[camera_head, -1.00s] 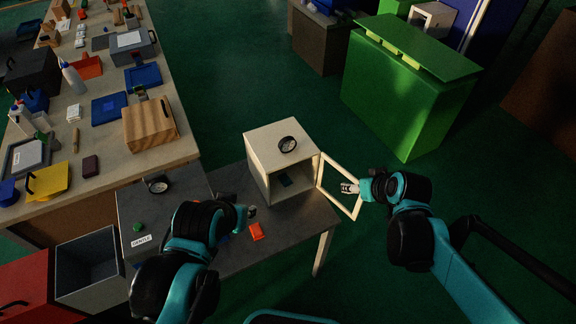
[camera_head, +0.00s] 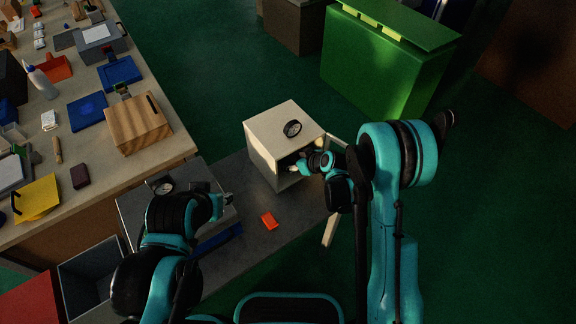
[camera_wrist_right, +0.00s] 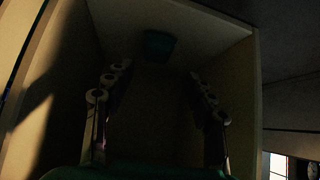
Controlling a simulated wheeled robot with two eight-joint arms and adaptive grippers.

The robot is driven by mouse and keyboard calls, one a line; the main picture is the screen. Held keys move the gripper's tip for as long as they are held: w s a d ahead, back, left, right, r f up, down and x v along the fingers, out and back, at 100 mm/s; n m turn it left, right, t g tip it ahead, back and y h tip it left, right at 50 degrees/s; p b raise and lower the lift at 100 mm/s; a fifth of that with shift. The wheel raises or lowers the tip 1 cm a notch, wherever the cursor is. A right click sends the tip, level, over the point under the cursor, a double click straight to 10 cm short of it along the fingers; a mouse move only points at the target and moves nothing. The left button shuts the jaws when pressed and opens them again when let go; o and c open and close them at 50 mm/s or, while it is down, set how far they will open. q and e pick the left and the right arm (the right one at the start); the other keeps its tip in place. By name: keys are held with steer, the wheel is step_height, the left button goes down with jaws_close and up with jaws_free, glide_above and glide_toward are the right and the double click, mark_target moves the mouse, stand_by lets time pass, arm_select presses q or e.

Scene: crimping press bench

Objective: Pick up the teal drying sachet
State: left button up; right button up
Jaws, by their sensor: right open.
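The teal drying sachet (camera_wrist_right: 159,45) shows dimly in the right wrist view, toward the back inside the pale box-shaped cabinet (camera_head: 268,151). In the head view I cannot make it out; my right gripper and the cabinet wall are in the way. My right gripper (camera_head: 297,168) is at the cabinet's open front. In the right wrist view its fingers (camera_wrist_right: 160,108) are spread apart with nothing between them, and the sachet lies beyond the fingertips. My left gripper (camera_head: 228,199) is over the grey bench, left of the cabinet; its jaws are too small to judge.
An orange-red packet (camera_head: 269,220) lies on the dark bench (camera_head: 250,240) in front of the cabinet. The cabinet door (camera_head: 337,139) stands open at the right, close to my right arm. A green bin (camera_head: 385,65) stands behind.

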mark_target(288, 162)
steer(key=b+x, duration=0.1)
steer(key=x, duration=0.1)
steer(key=d+b+x, duration=0.1)
steer(key=x, duration=0.2)
steer(key=shift+w+f, duration=0.1)
steer(key=shift+f, duration=0.1)
steer(key=shift+r, duration=0.15)
steer(key=shift+c, duration=0.3)
steer(key=c, duration=1)
steer(key=shift+o, duration=0.2)
steer(key=shift+r, duration=0.2)
